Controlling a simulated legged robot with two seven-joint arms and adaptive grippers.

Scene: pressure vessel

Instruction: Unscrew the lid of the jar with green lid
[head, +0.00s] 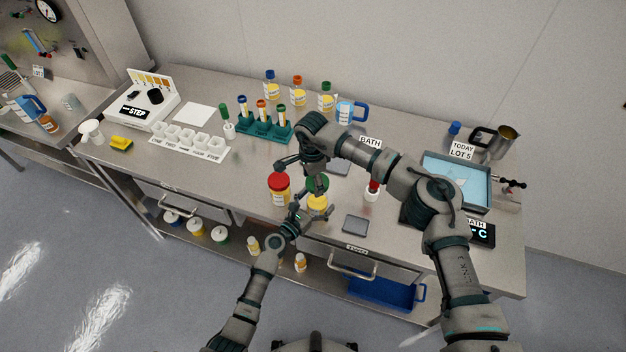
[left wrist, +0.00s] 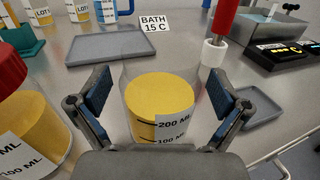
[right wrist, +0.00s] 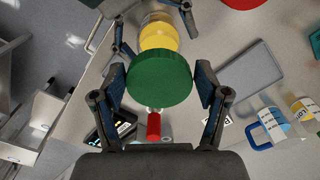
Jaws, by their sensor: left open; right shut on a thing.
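The jar (head: 317,203) with yellow contents stands at the front of the bench. In the left wrist view the jar (left wrist: 160,105) shows no lid on its clear rim. My left gripper (left wrist: 160,100) is open, with its fingers on either side of the jar. My right gripper (right wrist: 160,85) is shut on the green lid (right wrist: 160,80), gripping it by its sides. The lid is above the jar; the right wrist view shows the jar's yellow body (right wrist: 158,37) beyond it. In the head view my right gripper partly covers the lid (head: 318,184).
A red-lidded jar (head: 279,190) stands close on the left. A white holder with a red handle (head: 372,191) and a grey tray (head: 355,224) are to the right. A blue water bath (head: 428,165) and a test-tube rack (head: 263,130) are farther off.

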